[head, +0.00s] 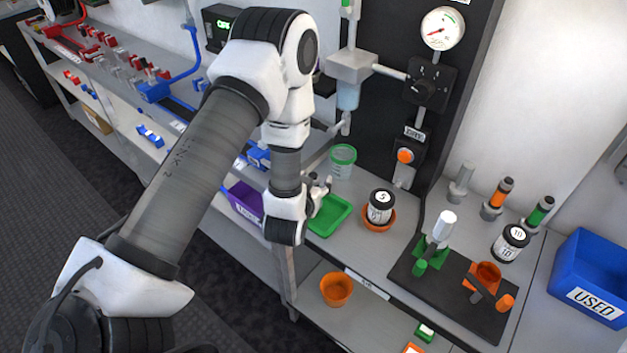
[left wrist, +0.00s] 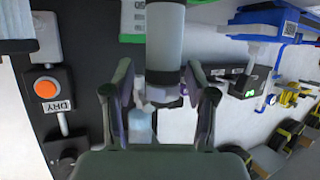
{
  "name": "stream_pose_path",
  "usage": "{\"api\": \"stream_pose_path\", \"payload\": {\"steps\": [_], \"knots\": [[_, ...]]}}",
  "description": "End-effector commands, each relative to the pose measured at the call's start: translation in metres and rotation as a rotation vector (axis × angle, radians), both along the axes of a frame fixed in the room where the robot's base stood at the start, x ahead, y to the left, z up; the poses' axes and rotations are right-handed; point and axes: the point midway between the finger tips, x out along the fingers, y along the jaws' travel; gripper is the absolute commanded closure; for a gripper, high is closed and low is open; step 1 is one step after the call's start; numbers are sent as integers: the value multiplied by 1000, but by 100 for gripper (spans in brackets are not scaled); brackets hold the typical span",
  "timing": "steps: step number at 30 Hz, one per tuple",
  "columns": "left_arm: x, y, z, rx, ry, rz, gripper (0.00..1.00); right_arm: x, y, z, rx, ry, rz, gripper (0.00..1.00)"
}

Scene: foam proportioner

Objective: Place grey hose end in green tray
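The green tray (head: 330,215) lies flat on the bench, left of the orange dish. It looks empty where it shows; my left gripper hides its left part. My left gripper (head: 322,187) is just above and left of the tray. In the left wrist view, its two dark fingers (left wrist: 158,85) stand apart. A pale grey cylinder with a dark band (left wrist: 165,45) shows between the fingers and may be the grey hose end. A gap shows on its left side; I cannot tell whether it touches the right finger. My right gripper is not in view.
A green-rimmed clear cup (head: 343,162) stands behind the tray. A black-capped jar (head: 380,206) stands in an orange dish right of it. A black fixture mat (head: 450,290) and a blue USED bin (head: 592,270) are further right. A purple bin (head: 246,200) is at left.

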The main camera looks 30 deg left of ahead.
Motion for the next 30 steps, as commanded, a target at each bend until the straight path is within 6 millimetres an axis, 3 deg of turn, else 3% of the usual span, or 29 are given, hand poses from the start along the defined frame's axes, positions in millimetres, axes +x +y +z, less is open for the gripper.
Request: {"api": "stream_pose_path", "payload": {"steps": [9,17,18,21,25,30], "knots": [[-3,-1,4,0,0,-1,43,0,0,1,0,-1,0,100],[-57,-19,23,2,4,-3,43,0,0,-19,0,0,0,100],[-62,-20,40,3,8,-1,43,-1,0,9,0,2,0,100],[-78,-25,48,3,8,-3,43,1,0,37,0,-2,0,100],[-94,-30,53,2,6,-1,43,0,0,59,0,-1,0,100],[-105,-34,51,0,6,-1,43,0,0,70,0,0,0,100]]}}
